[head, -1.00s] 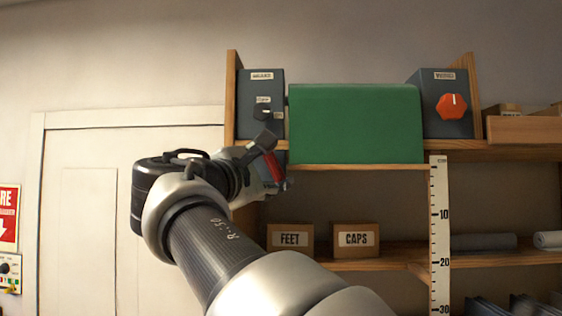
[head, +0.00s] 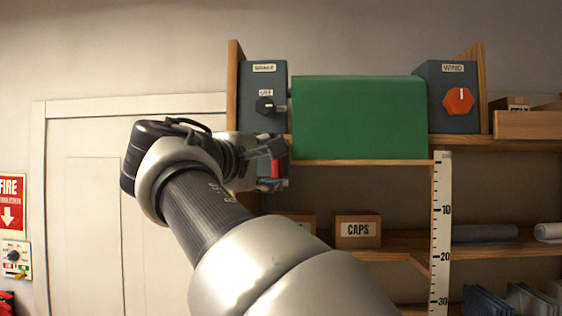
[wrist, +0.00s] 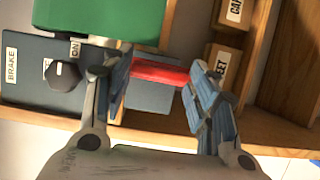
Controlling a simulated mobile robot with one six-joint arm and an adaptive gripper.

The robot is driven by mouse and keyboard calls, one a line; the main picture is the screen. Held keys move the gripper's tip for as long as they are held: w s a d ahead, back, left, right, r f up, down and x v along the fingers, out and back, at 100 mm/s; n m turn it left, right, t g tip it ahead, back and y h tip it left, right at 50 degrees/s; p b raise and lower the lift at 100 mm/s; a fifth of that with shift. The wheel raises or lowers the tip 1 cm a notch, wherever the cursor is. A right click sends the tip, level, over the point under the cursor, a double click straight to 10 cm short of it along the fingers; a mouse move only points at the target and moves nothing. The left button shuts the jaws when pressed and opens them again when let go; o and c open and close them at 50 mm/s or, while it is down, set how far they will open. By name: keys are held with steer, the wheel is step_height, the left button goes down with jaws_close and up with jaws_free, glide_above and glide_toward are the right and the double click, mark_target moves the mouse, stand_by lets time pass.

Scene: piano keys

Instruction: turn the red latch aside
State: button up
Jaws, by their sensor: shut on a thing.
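The red latch (wrist: 160,73) lies between the two fingers of my gripper (wrist: 158,82) in the wrist view. It points across the gap from finger to finger, in front of a grey-blue block (wrist: 150,97). In the head view the red latch (head: 279,166) shows at the fingertips of my gripper (head: 272,163), just below the left blue-grey box and at the lower left of the green cover. My gripper is shut on the latch. The fingers hide the latch's ends, so its mounting cannot be made out.
The green cover (head: 358,118) stands between the BRAKE box (head: 263,82), with its black knob (head: 265,106), and the WIND box (head: 450,116), with its red knob (head: 459,101). A CAPS carton (head: 357,231) stands on the shelf below. My arm hides most of the FEET carton.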

steer(key=o, duration=1.1)
steer(key=shift+c, duration=0.2)
steer(key=v, duration=1.2)
